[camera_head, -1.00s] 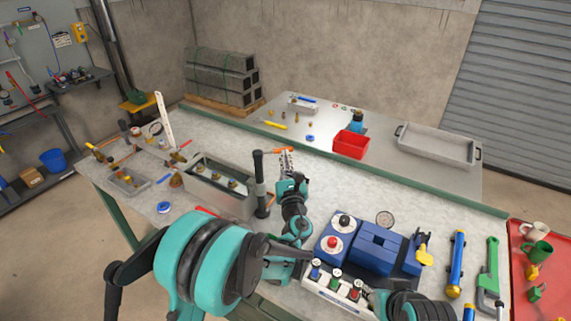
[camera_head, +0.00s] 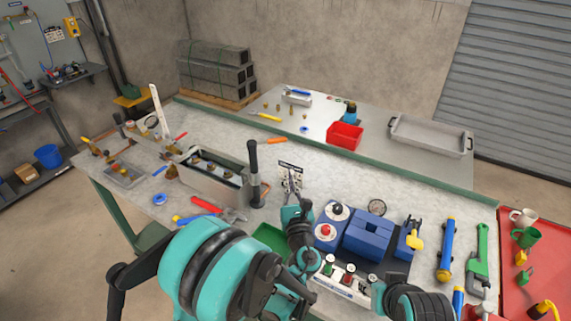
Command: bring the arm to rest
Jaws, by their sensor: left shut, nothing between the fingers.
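My left arm comes in from the lower left, with big teal joints. Its gripper (camera_head: 292,190) is shut and empty, held over the bench in front of a small white printed card. It is to the right of the black-handled upright lever (camera_head: 255,170) and to the left of the blue machine, apart from both as far as I can see. My right arm shows only as a dark, ribbed part with teal at the bottom edge; its gripper is out of view.
A grey open tank (camera_head: 215,180) stands left of the lever. The blue machine (camera_head: 368,235) with buttons is close on the right. A green tray (camera_head: 268,238) is partly hidden behind my arm. A red bin (camera_head: 345,136) and grey tray (camera_head: 430,137) stand at the back.

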